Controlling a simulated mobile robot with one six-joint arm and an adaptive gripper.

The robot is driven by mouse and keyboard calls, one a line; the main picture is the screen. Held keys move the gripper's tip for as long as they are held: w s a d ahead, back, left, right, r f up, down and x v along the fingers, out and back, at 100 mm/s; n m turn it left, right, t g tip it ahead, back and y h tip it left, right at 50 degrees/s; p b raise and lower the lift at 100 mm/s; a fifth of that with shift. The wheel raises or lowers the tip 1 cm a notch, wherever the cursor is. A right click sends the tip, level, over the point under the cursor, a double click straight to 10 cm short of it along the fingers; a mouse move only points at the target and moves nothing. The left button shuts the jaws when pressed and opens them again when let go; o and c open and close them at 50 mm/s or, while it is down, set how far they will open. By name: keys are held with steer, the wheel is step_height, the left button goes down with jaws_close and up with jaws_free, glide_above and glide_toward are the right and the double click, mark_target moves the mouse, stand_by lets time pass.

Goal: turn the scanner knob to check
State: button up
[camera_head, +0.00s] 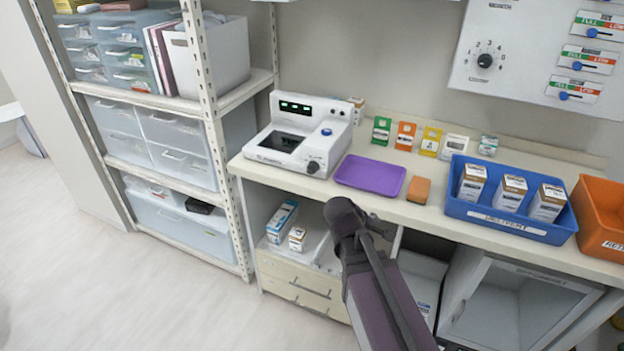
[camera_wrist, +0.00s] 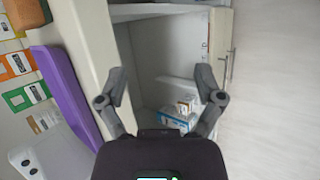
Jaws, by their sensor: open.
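The scanner (camera_head: 300,130) is a white box on the left end of the counter, with a dark screen with green marks and a blue button on top. In the wrist view part of a white device, likely the scanner (camera_wrist: 45,155), shows at the lower left, with the knob out of sight. My gripper (camera_wrist: 165,85) is open and empty, in front of the counter edge and facing the open shelf below.
A purple tray (camera_head: 370,175) and an orange sponge-like block (camera_head: 419,190) lie right of the scanner. A blue bin (camera_head: 468,212) holds boxes; an orange bin (camera_head: 600,215) stands beside it. Small coloured cards line the back. A shelf rack (camera_head: 215,130) stands left. The floor (camera_head: 130,280) is clear.

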steer(key=w+a+r+n+t+h+b, duration=0.25)
steer(key=w+a+n+t, duration=0.2)
steer(key=a+n, duration=0.45)
steer(key=n+t+y+b, duration=0.35)
steer(key=n+t, duration=0.45)
steer(key=n, duration=0.3)
glide_toward(311, 172)
steer(key=s+a, duration=0.2)
steer(key=s, duration=0.1)
steer(key=shift+r+g+h, duration=0.25)
steer(key=shift+h, duration=0.15)
steer(key=x, duration=1.3)
steer(key=shift+w+d, duration=0.15)
steer(key=shift+w, duration=0.15)
steer(key=c, duration=1.1)
steer(key=shift+d, duration=0.25)
steer(key=shift+c, duration=0.4)
steer(key=shift+a, duration=0.1)
